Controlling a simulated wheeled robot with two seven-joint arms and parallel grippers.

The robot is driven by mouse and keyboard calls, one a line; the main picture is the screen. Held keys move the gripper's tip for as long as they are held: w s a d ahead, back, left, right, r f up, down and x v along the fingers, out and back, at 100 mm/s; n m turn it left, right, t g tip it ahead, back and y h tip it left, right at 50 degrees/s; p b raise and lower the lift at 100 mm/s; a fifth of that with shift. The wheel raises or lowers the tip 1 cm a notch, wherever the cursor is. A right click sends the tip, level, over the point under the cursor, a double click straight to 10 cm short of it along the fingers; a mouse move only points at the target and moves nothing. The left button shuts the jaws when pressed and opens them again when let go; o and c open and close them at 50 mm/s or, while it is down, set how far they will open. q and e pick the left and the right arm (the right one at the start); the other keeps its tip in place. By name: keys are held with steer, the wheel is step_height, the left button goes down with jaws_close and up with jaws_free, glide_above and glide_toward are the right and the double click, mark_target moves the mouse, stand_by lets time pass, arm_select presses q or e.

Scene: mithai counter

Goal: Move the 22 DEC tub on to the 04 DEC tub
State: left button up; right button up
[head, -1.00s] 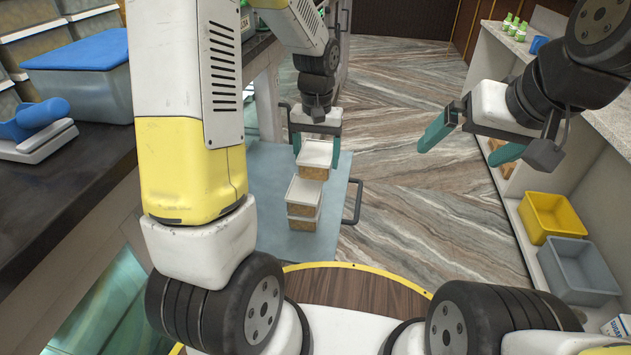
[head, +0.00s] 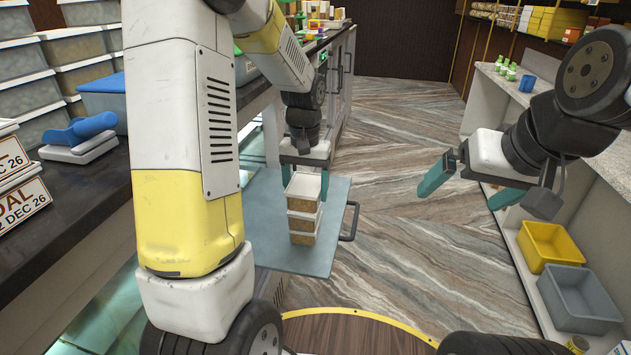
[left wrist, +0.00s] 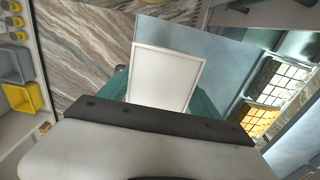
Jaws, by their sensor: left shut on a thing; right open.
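My left gripper (head: 304,180) is shut on a white-lidded tub with tan contents (head: 303,202), taken as the 22 DEC tub. Its lid (left wrist: 166,76) fills the middle of the left wrist view, between the green fingers. The held tub lines up on top of a stack of two similar tubs; the upper one of these (head: 302,221) is taken as the 04 DEC tub. I see no clear gap, but cannot tell whether they touch. No date is readable on these tubs. My right gripper (head: 463,190) is open and empty, over the floor to the right.
The stack stands on a blue-grey panel (head: 268,245) with a dark handle (head: 350,212) at its right. A dark counter (head: 85,205) with a blue-topped scale (head: 80,140) is at left. Yellow (head: 552,245) and grey bins (head: 580,298) sit on the right shelf.

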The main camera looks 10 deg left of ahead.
mark_target(305, 178)
arm_select(q)
steer(key=w, duration=0.1)
steer(key=w+a, duration=0.1)
steer(key=w, duration=0.3)
steer(key=shift+w+a+f, duration=0.15)
steer(key=shift+a+f, duration=0.05)
steer(key=shift+f, duration=1.8)
steer(key=shift+f, duration=0.35)
steer(key=shift+f, duration=0.15)
steer(key=o, duration=1.5)
